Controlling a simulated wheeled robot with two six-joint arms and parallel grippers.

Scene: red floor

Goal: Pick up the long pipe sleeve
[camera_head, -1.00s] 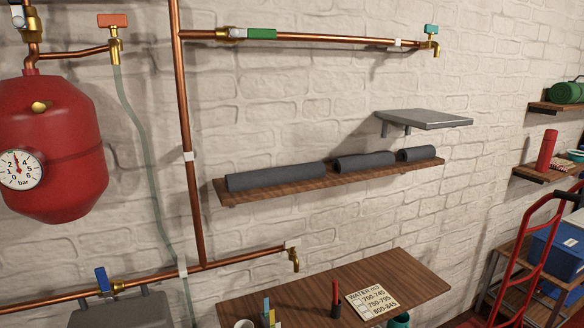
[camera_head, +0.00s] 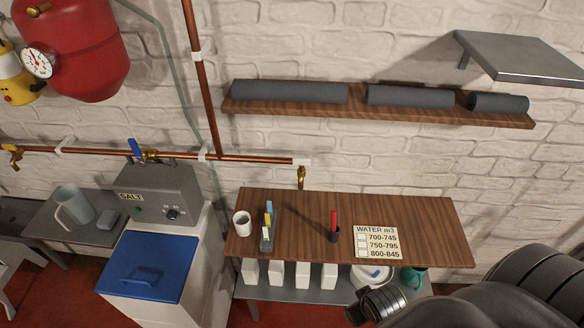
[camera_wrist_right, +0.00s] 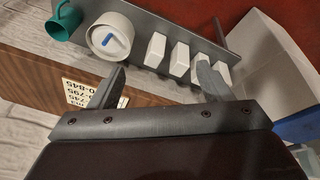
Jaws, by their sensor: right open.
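Three dark grey pipe sleeves lie in a row on a wooden wall shelf (camera_head: 290,108) in the head view. The long pipe sleeve (camera_head: 290,91) is the leftmost. A medium one (camera_head: 410,96) is in the middle and a short one (camera_head: 499,103) is at the right end. My right gripper (camera_wrist_right: 160,86) is open and empty in its wrist view, with its fingers spread apart. It is near the table, below and away from the sleeves. My right arm fills the lower right of the head view. My left gripper is not in view.
A wooden table (camera_head: 440,225) below the shelf holds a white mug (camera_head: 242,223), a red marker in a holder and a card (camera_head: 377,242). White blocks and a teal mug (camera_wrist_right: 64,22) sit underneath. A grey metal shelf (camera_head: 525,58) juts out at upper right.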

